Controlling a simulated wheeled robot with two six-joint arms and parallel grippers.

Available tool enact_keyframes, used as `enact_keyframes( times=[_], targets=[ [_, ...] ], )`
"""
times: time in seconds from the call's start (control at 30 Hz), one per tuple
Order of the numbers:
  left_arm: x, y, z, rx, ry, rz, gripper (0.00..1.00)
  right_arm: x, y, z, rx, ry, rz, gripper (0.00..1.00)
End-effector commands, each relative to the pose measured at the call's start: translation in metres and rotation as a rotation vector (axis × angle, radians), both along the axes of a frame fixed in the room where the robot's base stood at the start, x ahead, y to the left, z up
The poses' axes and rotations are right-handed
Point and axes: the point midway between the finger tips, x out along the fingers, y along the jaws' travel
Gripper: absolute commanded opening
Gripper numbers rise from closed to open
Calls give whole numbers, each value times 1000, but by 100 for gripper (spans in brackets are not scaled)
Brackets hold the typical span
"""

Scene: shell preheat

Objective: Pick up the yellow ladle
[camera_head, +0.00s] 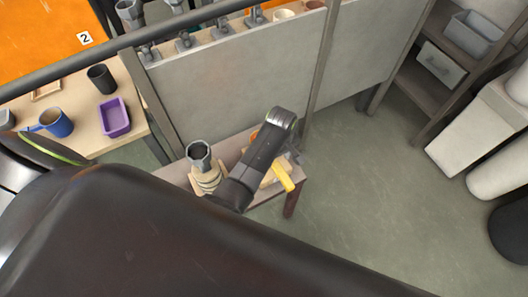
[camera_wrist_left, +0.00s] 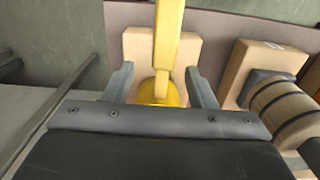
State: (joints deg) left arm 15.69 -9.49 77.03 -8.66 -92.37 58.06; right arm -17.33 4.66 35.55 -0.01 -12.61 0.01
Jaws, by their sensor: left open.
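The yellow ladle (camera_head: 283,175) is on the small bench, partly hidden by my left arm in the head view. In the left wrist view its flat yellow handle (camera_wrist_left: 168,35) runs toward the top edge. The rounded yellow lower part (camera_wrist_left: 155,92) sits low between my fingers, against a pale wooden block (camera_wrist_left: 137,45). My left gripper (camera_wrist_left: 161,82) is open, with one grey finger on each side of the ladle and a gap to it. In the head view the left gripper (camera_head: 293,157) is mostly hidden behind its own wrist. My right gripper is not in view.
A dark-rimmed cylinder (camera_head: 199,152) stands on pale wood on the bench (camera_head: 291,200), left of my gripper. A grey panel (camera_head: 225,90) rises behind. The left table holds a purple tray (camera_head: 115,117) and a blue mug (camera_head: 57,123).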

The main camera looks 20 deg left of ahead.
Motion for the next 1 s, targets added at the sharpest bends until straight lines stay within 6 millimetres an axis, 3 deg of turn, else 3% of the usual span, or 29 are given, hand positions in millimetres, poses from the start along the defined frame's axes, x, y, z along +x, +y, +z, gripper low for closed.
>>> enact_keyframes(
  times=[0.4, 0.73, 1.0],
  targets=[
    [-6, 1, -47, 0, 2, -1, 51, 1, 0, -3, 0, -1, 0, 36],
    [-5, 0, -54, 0, 0, 0, 51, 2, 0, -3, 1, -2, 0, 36],
    [-5, 0, -53, 0, 0, 0, 18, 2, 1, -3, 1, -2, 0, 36]
  ],
)
